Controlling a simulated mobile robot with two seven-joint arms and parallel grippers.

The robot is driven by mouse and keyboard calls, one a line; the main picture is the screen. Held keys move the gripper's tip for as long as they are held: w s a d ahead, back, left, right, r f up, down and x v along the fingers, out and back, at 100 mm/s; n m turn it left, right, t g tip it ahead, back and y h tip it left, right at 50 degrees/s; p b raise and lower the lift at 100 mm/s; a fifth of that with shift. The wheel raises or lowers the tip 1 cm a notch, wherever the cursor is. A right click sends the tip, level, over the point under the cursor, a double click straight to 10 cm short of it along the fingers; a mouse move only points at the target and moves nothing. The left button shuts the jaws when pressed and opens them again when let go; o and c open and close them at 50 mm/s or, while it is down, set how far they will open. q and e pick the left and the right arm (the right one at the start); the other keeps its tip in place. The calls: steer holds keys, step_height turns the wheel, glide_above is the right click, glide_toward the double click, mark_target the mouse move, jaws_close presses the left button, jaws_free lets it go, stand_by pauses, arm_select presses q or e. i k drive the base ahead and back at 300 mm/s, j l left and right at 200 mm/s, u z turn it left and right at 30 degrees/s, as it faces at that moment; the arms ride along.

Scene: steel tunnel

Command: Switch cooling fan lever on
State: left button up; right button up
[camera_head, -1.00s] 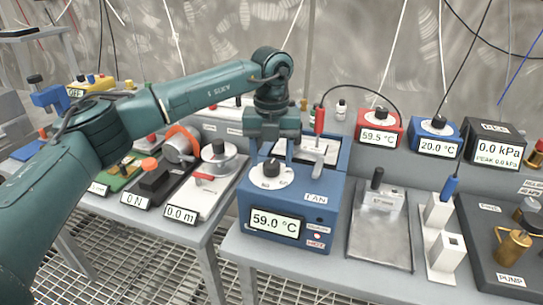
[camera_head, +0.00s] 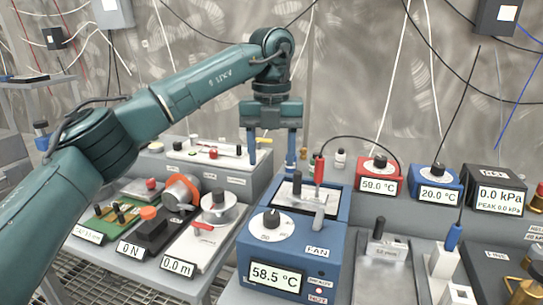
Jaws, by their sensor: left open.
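The blue box (camera_head: 259,243) carries a FAN label, a white dial with a black knob (camera_head: 271,219) and a display (camera_head: 276,278) reading 58.5 °C. A grey lever (camera_head: 319,217) stands upright just behind the FAN label; I take it for the cooling fan lever. Its on or off position cannot be told. My left gripper (camera_head: 271,160) is open and empty, its two blue fingers pointing down. It hangs behind and above the box, up and left of the lever, apart from it. My right gripper is not in view.
On the box top are a pale plate with a black knob (camera_head: 297,178) and a red-handled probe (camera_head: 319,170). Red (camera_head: 378,177) and blue (camera_head: 437,183) meters stand behind right. A 0.0 m device (camera_head: 203,236) is left; a plate with a black-handled block (camera_head: 379,252) is right.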

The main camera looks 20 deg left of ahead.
mark_target(318, 223)
steer(key=k, duration=1)
